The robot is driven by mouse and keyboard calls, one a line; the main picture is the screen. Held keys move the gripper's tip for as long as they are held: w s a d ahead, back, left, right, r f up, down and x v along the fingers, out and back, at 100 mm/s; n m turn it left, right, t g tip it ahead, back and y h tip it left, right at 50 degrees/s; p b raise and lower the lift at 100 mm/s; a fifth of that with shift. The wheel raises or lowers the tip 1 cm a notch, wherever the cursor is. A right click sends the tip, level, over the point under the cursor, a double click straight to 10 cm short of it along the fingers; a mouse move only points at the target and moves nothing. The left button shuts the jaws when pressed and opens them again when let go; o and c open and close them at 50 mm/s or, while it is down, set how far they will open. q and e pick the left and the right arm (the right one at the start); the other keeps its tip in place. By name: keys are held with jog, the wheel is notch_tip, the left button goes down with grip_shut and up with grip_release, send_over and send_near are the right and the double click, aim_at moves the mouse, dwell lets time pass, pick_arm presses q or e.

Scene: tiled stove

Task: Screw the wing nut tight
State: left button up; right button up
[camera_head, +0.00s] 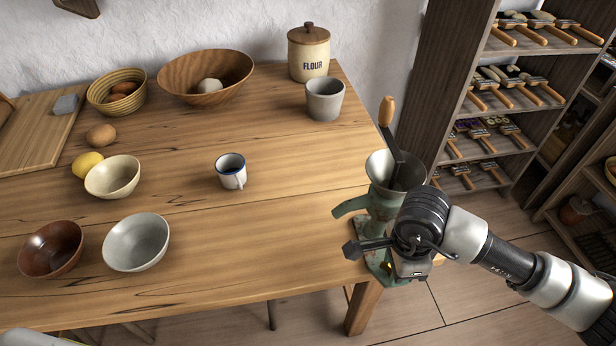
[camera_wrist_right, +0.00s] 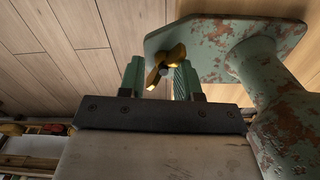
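The brass wing nut (camera_wrist_right: 165,68) shows in the right wrist view on the underside of the green, rust-flecked foot plate (camera_wrist_right: 222,40) of the grinder, its two wings tilted. My right gripper (camera_wrist_right: 160,75) has its two green fingers apart, one on each side of the wing nut. A gap shows at the left finger; whether the right finger touches a wing I cannot tell. In the head view the green grinder (camera_head: 383,200), with a metal hopper and a wooden crank handle, stands at the table's right corner. My right wrist hides part of its base. My left gripper is not in view.
The wooden table (camera_head: 280,225) holds an enamel mug (camera_head: 231,171), a grey cup (camera_head: 324,98), a flour jar (camera_head: 309,53) and several bowls farther left. A shelf rack (camera_head: 440,100) with brushes stands behind the grinder. Floor is free below the table's right corner.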

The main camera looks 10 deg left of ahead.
jog(key=n+p, duration=0.1)
jog(key=n, duration=0.1)
jog(key=n+p, duration=0.1)
jog(key=shift+r+n, duration=0.2)
jog(key=shift+n, duration=0.2)
jog(key=n+p, duration=0.2)
jog(key=n, duration=0.2)
jog(key=shift+d+p, duration=0.1)
jog(key=shift+p, duration=0.2)
jog(key=n+p, duration=0.3)
jog(key=n, duration=0.2)
jog(key=shift+w+n, duration=0.15)
jog(key=shift+n, duration=0.15)
jog(key=shift+w+r+n, duration=0.1)
jog(key=shift+r+n, duration=0.1)
jog(key=shift+n, duration=0.1)
notch_tip(320, 180, up, 10)
jog(key=b, duration=0.1)
jog(key=s+a+r+m+g+y, duration=0.1)
jog(key=s+a+r+m+y, duration=0.1)
jog(key=s+a+y, duration=0.3)
jog(key=s+a+r+m+g+y, duration=0.1)
jog(key=a+m+y, duration=0.1)
jog(key=a+y, duration=0.3)
jog(key=a+r+m+t+y, duration=0.1)
jog(key=a+r+m+y, duration=0.5)
jog(key=r+m+y, duration=0.3)
jog(key=shift+r+p, duration=0.35)
jog(key=shift+r, duration=0.85)
